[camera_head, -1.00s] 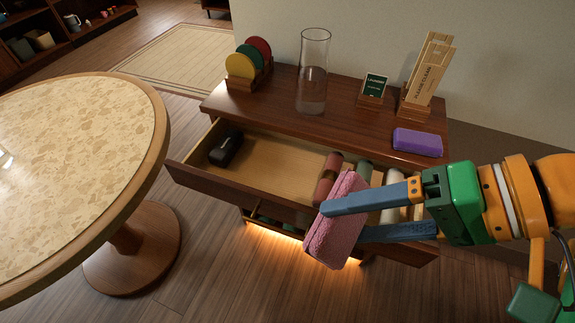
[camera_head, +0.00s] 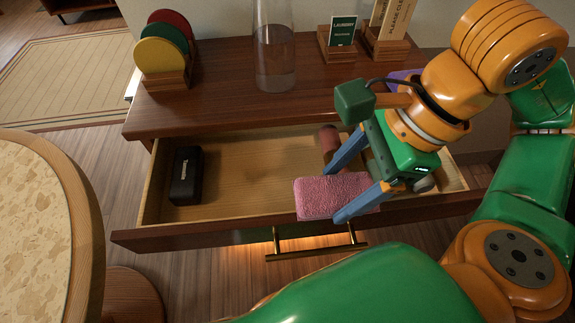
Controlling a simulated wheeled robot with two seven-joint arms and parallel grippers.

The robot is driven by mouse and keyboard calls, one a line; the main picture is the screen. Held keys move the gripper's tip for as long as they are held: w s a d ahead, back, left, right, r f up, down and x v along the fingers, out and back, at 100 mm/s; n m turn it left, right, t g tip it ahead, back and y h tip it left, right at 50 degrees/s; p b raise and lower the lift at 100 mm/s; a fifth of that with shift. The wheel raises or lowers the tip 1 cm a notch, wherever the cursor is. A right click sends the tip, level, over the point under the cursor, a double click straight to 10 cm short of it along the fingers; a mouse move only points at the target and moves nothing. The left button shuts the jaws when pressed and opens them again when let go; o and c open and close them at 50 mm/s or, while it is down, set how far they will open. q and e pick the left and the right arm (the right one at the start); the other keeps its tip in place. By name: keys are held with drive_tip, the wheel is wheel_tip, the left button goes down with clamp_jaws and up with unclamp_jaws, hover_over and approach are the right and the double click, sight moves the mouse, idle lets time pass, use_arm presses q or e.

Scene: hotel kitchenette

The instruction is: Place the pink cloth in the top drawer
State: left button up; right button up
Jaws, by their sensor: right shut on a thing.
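The pink cloth (camera_head: 325,196) is a folded, fuzzy block. My right gripper (camera_head: 335,193) is shut on it, with one blue finger on its far side and one on its near side. The cloth is over the front right part of the open top drawer (camera_head: 245,160), close to the front panel. I cannot tell whether it touches the drawer. The drawer holds a black case (camera_head: 186,175) at the left and a reddish-brown roll (camera_head: 328,143) beside the far finger. My right arm hides much of the drawer's right side. My left gripper is not in view.
On the cabinet top (camera_head: 215,95) stand a rack of coloured discs (camera_head: 162,52), a glass vase (camera_head: 274,50) and sign holders (camera_head: 338,40). A purple cloth (camera_head: 403,77) is partly hidden by my arm. A round table (camera_head: 85,240) stands at the left. The drawer's middle is clear.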

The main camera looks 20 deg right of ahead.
drive_tip(key=w+a+f+p, duration=0.1)
drive_tip(key=w+f, duration=0.1)
drive_tip(key=w, duration=0.1)
drive_tip(key=w+f+p, duration=0.2)
drive_tip(key=w+f, duration=0.1)
drive_tip(key=w+a+f+p, duration=0.1)
drive_tip(key=w+f+p, duration=0.1)
drive_tip(key=w+f, duration=0.1)
drive_tip(key=shift+w+a, duration=0.3)
drive_tip(key=shift+w, duration=0.3)
drive_tip(key=f, duration=0.3)
drive_tip(key=shift+w+f, duration=0.2)
drive_tip(key=shift+f, duration=0.15)
drive_tip(key=o, duration=1.2)
drive_tip(key=shift+c, duration=0.2)
drive_tip(key=shift+r, duration=0.25)
drive_tip(key=v, duration=1.1)
drive_tip(key=shift+d+r+p, duration=0.2)
drive_tip(key=shift+r+p, duration=0.15)
drive_tip(key=shift+p, duration=0.1)
drive_tip(key=shift+s, duration=0.1)
